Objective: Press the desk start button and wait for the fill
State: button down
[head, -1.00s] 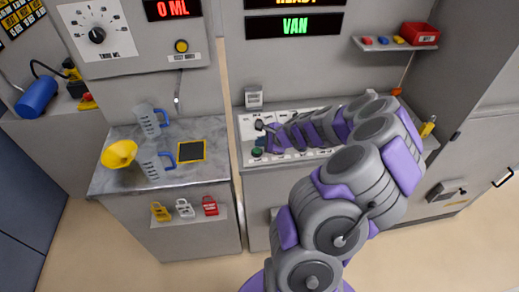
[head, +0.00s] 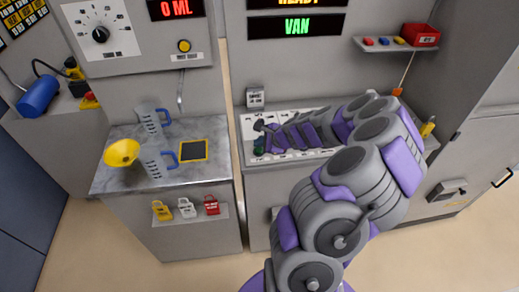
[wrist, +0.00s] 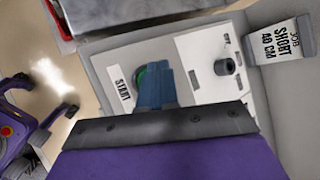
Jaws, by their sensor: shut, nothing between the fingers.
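The green start button (wrist: 139,78) sits on the desk panel beside a label reading START (wrist: 122,82) in the wrist view. My gripper (wrist: 153,76) has its blue fingers shut and empty. The fingers overlap the button and hide most of it. I cannot tell whether they touch it or whether it is pressed. In the head view, my gripper (head: 260,142) is low over the left end of the desk panel (head: 250,122), and the button is mostly hidden. The fill display (head: 175,8) reads 0 ML.
A job card (wrist: 280,45) reading "SHORT 40 CM" stands by the panel, near a black knob (wrist: 225,66). A shelf with a red box (head: 420,35) is upper right.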

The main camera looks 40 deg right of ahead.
jog(key=shift+a+r, duration=0.1)
jog(key=shift+a, duration=0.25)
jog(key=shift+d+f, duration=0.25)
jog(key=shift+d, duration=0.45)
jog(key=shift+a+f, duration=0.1)
jog(key=shift+a, duration=0.5)
jog(key=shift+d+f, duration=0.1)
jog(key=shift+d, duration=0.05)
jog(key=shift+d+f, duration=0.1)
jog(key=shift+d, duration=0.1)
